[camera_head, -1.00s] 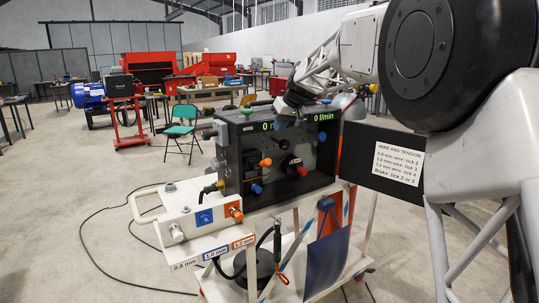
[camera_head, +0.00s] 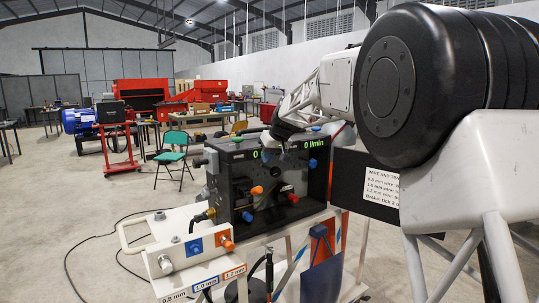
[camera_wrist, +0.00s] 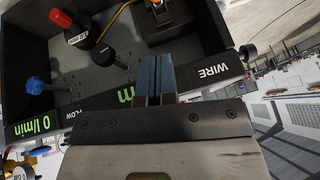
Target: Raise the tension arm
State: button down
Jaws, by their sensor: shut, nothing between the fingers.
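The black wire feeder box (camera_head: 262,210) stands open at the front on the white cart. Inside are an orange knob (camera_head: 256,190), a blue knob (camera_head: 247,216) and a red knob (camera_head: 293,199). I cannot tell for sure which part is the tension arm. My gripper (camera_wrist: 153,60) is shut and empty, over the box's top edge marked WIRE. Its fingertips are hidden in the head view.
A blue knob (camera_head: 312,163) sits at the box's upper right. A black notice panel (camera_head: 366,176) stands at its right. A white control box (camera_head: 185,250) with blue and orange parts is at front left. The floor to the left is mostly clear, with a cable.

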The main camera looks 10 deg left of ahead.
send_over(260, 188)
jog(key=w, duration=0.2)
jog(key=f, duration=0.5)
jog(key=shift+s+f, duration=0.2)
jog(key=shift+f, duration=0.2)
jog(key=shift+s+f, duration=0.2)
jog(key=shift+f, duration=0.3)
jog(key=shift+s+f, duration=0.15)
jog(key=shift+f, duration=0.35)
jog(key=shift+s+f, duration=0.3)
jog(key=shift+f, duration=0.65)
jog(key=shift+f, duration=0.1)
jog(key=shift+s+d+f, duration=0.4)
jog(key=shift+d+f, duration=0.05)
jog(key=shift+f, duration=0.2)
jog(key=shift+r, duration=0.1)
